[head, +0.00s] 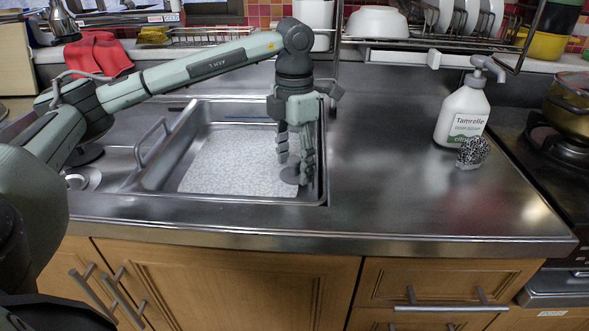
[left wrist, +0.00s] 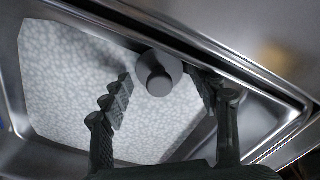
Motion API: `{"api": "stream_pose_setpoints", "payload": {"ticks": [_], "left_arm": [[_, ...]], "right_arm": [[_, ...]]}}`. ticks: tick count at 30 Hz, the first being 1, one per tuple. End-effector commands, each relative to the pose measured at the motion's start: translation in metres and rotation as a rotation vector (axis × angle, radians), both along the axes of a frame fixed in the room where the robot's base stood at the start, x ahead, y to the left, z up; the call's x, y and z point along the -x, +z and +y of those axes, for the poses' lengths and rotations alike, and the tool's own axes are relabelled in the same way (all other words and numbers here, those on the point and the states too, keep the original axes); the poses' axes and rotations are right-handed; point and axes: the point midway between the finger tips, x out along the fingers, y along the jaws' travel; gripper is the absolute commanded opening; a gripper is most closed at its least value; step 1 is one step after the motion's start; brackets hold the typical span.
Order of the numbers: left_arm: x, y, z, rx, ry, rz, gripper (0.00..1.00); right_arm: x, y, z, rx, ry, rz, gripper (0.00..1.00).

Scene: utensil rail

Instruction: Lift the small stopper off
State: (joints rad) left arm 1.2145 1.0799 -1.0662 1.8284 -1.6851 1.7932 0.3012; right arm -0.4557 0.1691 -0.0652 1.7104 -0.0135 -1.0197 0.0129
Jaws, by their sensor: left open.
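The small stopper (left wrist: 157,72) is a round grey disc with a raised knob, at the edge of the pale pebbled sink floor in the left wrist view. In the head view the stopper (head: 290,175) is partly hidden by my left gripper near the sink's right end. My left gripper (head: 294,168) points down into the sink over it. Its fingers are open, and in the left wrist view the left gripper (left wrist: 165,88) has one finger on each side of the stopper, with no clear contact. My right gripper is not in view.
The metal sink rim (head: 323,150) stands close to the right of my left gripper. A soap dispenser (head: 463,112) and a scrubber ball (head: 473,152) stand on the right counter. A dish rack (head: 430,44) is behind. The counter's middle (head: 385,160) is clear.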

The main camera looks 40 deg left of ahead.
Motion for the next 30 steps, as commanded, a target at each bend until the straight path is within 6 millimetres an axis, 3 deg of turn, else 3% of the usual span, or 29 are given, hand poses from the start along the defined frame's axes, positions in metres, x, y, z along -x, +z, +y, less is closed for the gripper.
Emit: {"api": "stream_pose_setpoints", "payload": {"ticks": [8, 23, 30], "left_arm": [[-0.0002, -0.0049, 0.0001, 0.000, 0.000, -0.002, 0.61], [0.0001, -0.0051, 0.0003, -0.001, 0.000, 0.000, 0.02], [0.0002, -0.0052, 0.0002, 0.000, 0.000, 0.000, 0.01]], "right_arm": [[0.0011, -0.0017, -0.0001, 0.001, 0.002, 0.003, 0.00], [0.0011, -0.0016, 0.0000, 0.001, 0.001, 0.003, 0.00], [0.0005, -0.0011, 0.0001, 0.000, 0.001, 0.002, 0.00]]}}
